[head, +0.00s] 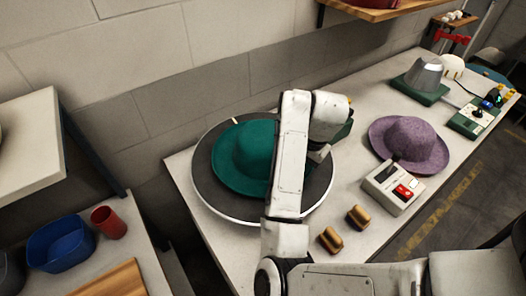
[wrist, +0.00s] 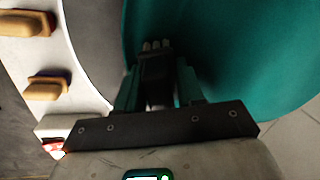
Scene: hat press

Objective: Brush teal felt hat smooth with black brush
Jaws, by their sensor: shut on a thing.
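The teal felt hat (head: 238,160) rests on a dark round turntable (head: 202,165) with a pale rim. In the wrist view the hat (wrist: 255,50) fills the upper right, close to my gripper. My gripper (wrist: 157,80) is shut on the black brush (wrist: 156,68); its pale tips point up in the picture, over the hat's edge. I cannot tell whether the brush touches the felt. In the head view my arm covers the right part of the hat and hides the brush.
Two wooden-handled blocks (head: 330,240) (head: 358,217) lie on the pale bench near its front edge. A control box with a red switch (head: 393,188), a purple hat (head: 410,146) and a grey metal form (head: 423,74) stand to the right. A blue bin (head: 60,243) and red cup (head: 108,222) are at left.

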